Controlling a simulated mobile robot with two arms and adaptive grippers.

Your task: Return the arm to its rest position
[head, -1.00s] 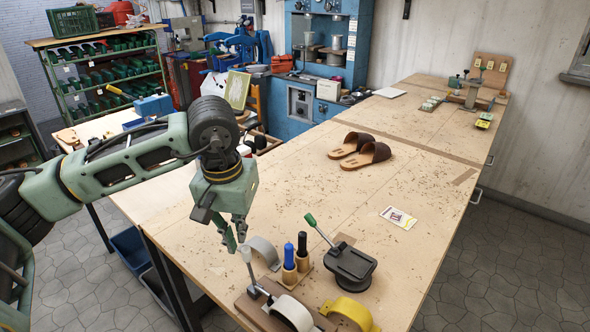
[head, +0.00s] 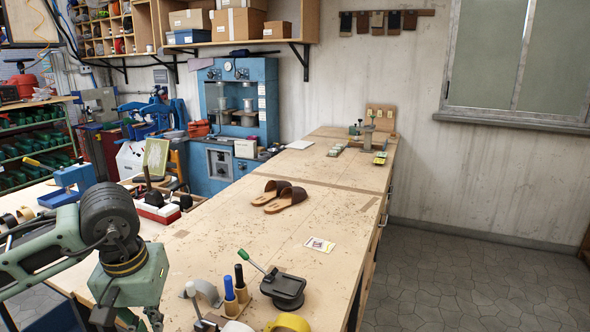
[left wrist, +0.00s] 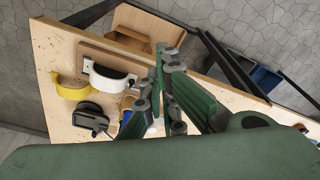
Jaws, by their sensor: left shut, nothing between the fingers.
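My left gripper (head: 133,318) hangs at the lower left of the head view, fingers pointing down and partly cut off by the frame's bottom edge. Its green fingers (left wrist: 159,62) meet in the left wrist view, shut with nothing between them. The gripper is left of the tool group on the bench and apart from it. My left arm comes in from the left, bent. My right gripper is not in view.
Brown sandals (head: 287,197) lie farther back. The bench middle is mostly clear.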

